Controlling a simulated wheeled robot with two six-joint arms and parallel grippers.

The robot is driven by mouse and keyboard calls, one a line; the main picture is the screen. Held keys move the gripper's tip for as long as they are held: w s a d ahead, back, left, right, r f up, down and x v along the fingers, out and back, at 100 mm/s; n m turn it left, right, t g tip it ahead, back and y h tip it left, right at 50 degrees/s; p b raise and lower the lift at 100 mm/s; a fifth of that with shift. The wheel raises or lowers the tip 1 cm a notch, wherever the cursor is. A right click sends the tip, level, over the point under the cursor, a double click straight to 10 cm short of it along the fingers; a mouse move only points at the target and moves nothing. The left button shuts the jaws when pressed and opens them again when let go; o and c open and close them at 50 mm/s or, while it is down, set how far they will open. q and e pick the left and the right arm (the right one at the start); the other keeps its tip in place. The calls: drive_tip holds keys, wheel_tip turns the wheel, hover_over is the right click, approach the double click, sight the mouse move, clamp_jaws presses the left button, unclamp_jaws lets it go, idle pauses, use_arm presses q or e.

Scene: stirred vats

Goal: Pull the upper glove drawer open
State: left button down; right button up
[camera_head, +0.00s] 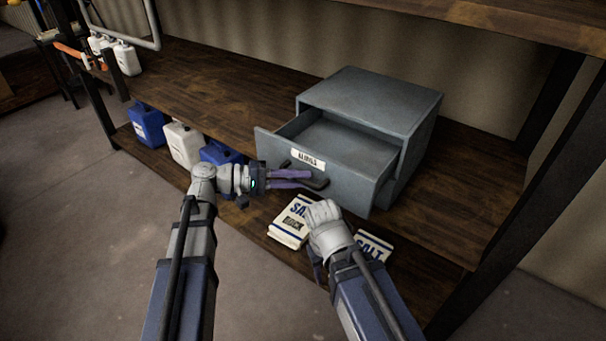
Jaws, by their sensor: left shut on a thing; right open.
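The grey metal cabinet (385,100) stands on the wooden shelf. Its drawer (352,181) with a white label is pulled out towards me, and the visible inside looks empty. The dark handle (318,184) is on the drawer front, below the label. My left gripper (307,180) is shut on this handle, with its fingers coming in from the left. My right gripper (316,264) is open below the drawer, beside the salt packs; my own wrist hides much of it. The cabinet front beneath the open drawer is hidden.
A salt pack (286,228) and another salt pack (375,246) lie below the drawer, around my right wrist. Blue jugs (147,122) and a white jug (183,145) stand on the lower shelf at left. The upper shelf (500,18) overhangs the back. The wood left of the cabinet is clear.

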use_arm(q)
drive_tip(key=shift+s+a, duration=0.85)
drive_tip(key=shift+s, duration=0.3)
drive_tip(key=c, duration=0.8)
unclamp_jaws()
drive_tip(key=s+a+r+p, duration=0.1)
drive_tip(key=a, duration=0.6)
drive_tip(key=shift+a, duration=0.3)
